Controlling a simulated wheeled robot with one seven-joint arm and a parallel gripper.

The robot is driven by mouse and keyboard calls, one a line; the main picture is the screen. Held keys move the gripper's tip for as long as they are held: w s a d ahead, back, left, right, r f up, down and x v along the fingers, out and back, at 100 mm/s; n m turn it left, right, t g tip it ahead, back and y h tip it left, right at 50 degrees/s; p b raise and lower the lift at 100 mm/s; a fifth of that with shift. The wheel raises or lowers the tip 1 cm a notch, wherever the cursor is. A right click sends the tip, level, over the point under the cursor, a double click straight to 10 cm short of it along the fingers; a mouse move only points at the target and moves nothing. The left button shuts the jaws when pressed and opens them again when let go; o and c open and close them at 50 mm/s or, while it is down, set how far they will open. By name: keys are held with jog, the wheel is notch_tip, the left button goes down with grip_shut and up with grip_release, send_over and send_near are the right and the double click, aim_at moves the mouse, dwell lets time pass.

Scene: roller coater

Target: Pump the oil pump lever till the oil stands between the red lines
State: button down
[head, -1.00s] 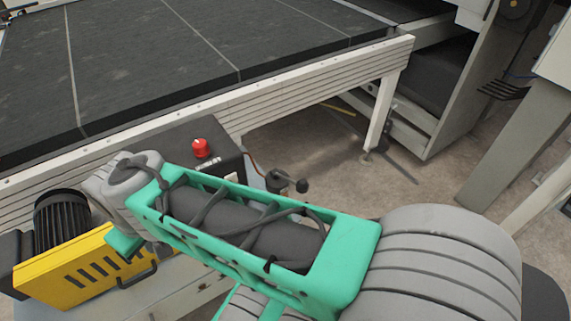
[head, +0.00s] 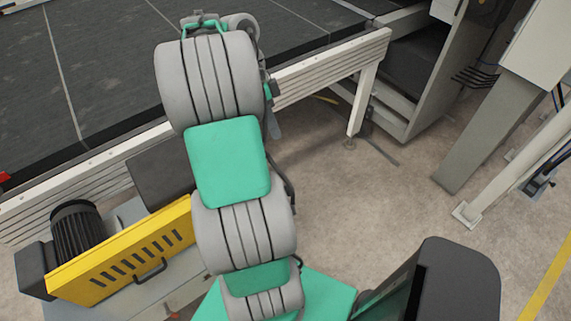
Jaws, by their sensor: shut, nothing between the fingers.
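My arm rises through the middle of the head view and hides the spot where the oil pump and its lever stood in the earlier frame. The oil level and the red lines cannot be seen. A thin dark curved piece shows along the arm's right side; I cannot tell whether it is the lever or a cable of mine. My gripper is not clearly visible, being behind or beyond the arm.
A yellow guard (head: 125,256) with a handle and a black motor (head: 78,235) stand at lower left. The dark conveyor bed (head: 110,70) with its pale frame (head: 330,70) runs behind. A grey machine post (head: 478,138) stands at right. The floor (head: 345,210) between is clear.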

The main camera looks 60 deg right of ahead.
jog(key=shift+f, duration=0.1)
jog(key=a+b+x, duration=0.2)
jog(key=b+x, duration=0.1)
jog(key=x, duration=0.9)
jog(key=shift+s+a, duration=0.45)
jog(key=shift+s, duration=0.05)
jog(key=shift+f+b, duration=0.2)
jog(key=shift+b, duration=0.15)
